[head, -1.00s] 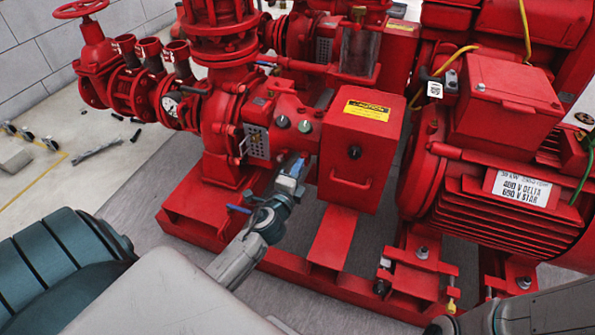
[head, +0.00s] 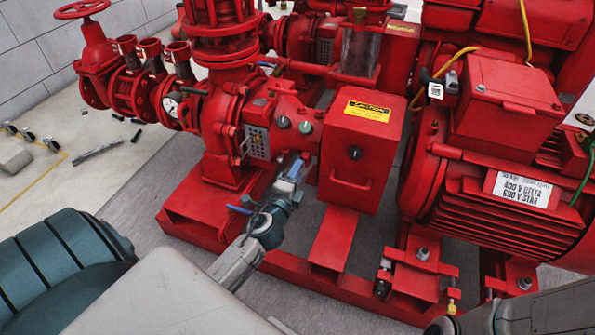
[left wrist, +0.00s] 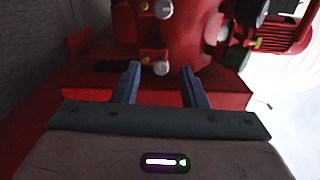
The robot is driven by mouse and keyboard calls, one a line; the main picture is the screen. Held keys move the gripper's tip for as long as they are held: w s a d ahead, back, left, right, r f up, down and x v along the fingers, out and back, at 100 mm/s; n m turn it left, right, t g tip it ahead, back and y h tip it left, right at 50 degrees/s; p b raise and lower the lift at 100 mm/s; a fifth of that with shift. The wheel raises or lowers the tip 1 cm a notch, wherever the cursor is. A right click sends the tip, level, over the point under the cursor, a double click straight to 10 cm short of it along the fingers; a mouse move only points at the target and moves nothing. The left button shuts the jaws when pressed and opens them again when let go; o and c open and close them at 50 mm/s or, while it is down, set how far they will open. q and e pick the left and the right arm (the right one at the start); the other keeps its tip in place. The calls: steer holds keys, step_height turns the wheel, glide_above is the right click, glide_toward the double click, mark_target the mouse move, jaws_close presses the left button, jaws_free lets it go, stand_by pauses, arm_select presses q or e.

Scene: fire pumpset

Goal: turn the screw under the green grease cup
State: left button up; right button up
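A round silver screw head (left wrist: 161,67) shows just beyond the gap, with a second one (left wrist: 163,9) further up. I cannot tell which is under the green cup. My right gripper is out of view.
A red box with a yellow label (head: 367,110) stands close right of my left gripper. The red base frame (head: 330,238) lies below. Open floor (head: 130,185) is at the left.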

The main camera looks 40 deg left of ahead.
arm_select(q)
steer(key=v, duration=0.9)
steer(key=shift+s, duration=0.3)
